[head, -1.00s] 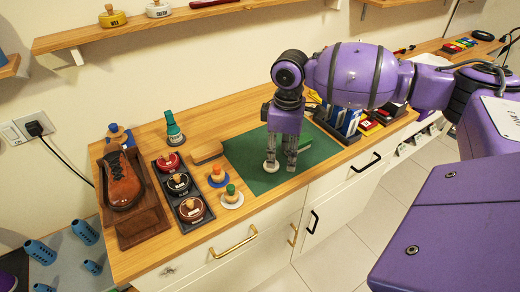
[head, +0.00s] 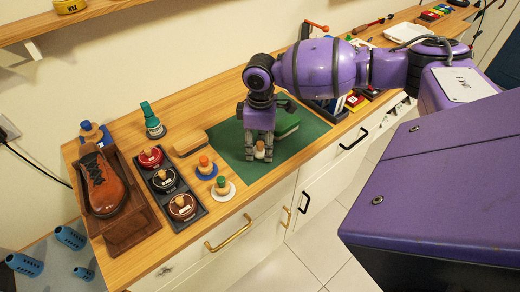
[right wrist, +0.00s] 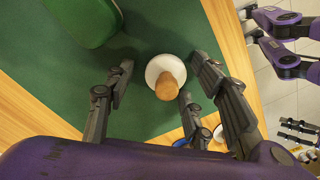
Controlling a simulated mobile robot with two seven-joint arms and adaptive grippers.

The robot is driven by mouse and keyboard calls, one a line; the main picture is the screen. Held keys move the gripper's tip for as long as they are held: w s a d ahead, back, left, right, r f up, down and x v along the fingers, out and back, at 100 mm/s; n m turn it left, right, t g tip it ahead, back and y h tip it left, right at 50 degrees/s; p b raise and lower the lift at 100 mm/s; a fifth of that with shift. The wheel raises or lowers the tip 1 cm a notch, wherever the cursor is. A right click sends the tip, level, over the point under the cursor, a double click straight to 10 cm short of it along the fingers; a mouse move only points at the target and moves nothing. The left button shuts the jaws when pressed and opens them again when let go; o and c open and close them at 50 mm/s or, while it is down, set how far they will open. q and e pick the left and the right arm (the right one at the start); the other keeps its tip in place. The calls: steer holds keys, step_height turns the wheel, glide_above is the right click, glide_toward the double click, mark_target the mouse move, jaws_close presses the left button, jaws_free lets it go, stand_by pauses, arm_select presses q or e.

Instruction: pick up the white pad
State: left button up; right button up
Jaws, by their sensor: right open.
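The white pad is a round white disc with a wooden knob, standing on the green mat (head: 300,147). In the right wrist view the white pad (right wrist: 153,70) lies ahead of my gripper, between the lines of the fingers. My right gripper (head: 260,150) is open and points down over the pad. In the head view its fingers hide much of the pad, with the knob showing between them. In the right wrist view the open gripper (right wrist: 165,85) shows no finger clearly touching the knob. My left gripper does not show in the head view.
A green block-like object (head: 287,127) lies on the mat close behind the gripper. A wooden brush (head: 190,143), a tray of round tins (head: 185,224) and a brown shoe (head: 102,185) are further left.

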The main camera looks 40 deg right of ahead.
mark_target(260, 142)
steer(key=c, duration=0.9)
steer(key=shift+r, duration=0.1)
steer(key=shift+r, duration=0.45)
step_height(260, 142, up, 3)
steer(key=shift+a+f, duration=0.1)
steer(key=shift+f, duration=0.1)
steer(key=s+a+r, duration=0.2)
steer(key=a+r, duration=0.1)
steer(key=a, duration=0.1)
steer(key=s+a+r, duration=0.2)
steer(key=a+r, duration=0.1)
steer(key=a, duration=0.1)
steer(key=s+a+r+p, duration=0.1)
steer(key=s+a+r, duration=0.2)
steer(key=a, duration=0.1)
steer(key=shift+r, duration=0.2)
